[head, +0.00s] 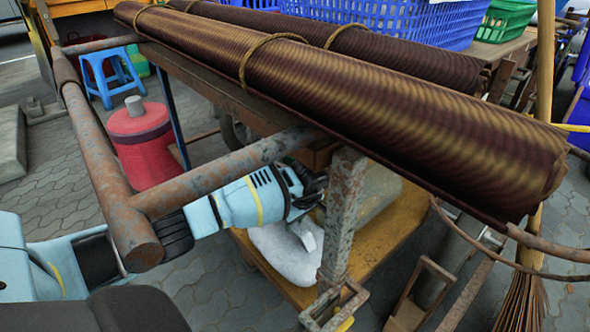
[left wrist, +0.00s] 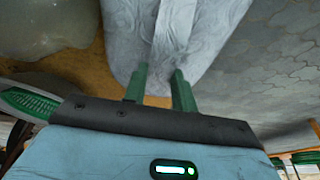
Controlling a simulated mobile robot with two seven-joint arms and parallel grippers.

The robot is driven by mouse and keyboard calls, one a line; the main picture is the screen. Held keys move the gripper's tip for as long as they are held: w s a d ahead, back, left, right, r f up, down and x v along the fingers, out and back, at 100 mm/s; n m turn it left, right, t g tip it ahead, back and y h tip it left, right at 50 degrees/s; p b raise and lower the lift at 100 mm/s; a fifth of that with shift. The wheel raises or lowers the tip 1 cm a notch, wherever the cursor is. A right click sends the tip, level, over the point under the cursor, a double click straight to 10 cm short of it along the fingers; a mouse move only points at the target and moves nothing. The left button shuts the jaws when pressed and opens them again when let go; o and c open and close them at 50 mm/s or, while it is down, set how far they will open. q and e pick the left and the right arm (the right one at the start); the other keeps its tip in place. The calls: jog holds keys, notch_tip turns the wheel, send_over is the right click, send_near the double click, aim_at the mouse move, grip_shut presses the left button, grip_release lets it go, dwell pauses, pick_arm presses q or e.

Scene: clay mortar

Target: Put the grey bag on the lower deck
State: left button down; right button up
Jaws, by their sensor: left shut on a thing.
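The grey bag (head: 283,256) shows pale and partly hidden below my left gripper (head: 312,198), at the left edge of the lower deck (head: 388,243). In the left wrist view, the gripper's two green fingers (left wrist: 159,82) are shut on a raised fold or strip of the grey bag (left wrist: 125,28). The bag overlaps the yellow-brown deck (left wrist: 88,68) in the picture; I cannot tell whether its underside rests on it. The rusty post hides part of the bag and deck. My right gripper is not in view.
A tan sack (head: 375,193) stands on the deck behind the post (head: 343,215). A rusty handle bar (head: 225,170) crosses above my left arm. Rolled brown sheets (head: 330,95) lie on the upper deck. A red drum (head: 142,145) stands left; a broom (head: 522,290) stands right.

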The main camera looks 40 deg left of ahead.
pick_arm(q)
jog(key=shift+w, duration=0.1)
jog(key=c, duration=1.1)
grip_release()
jog(key=shift+f, duration=0.1)
jog(key=shift+r, duration=0.5)
jog(key=p+v, duration=0.3)
jog(key=v, duration=0.3)
jog(key=shift+d+r, duration=0.1)
jog(key=shift+r, duration=0.25)
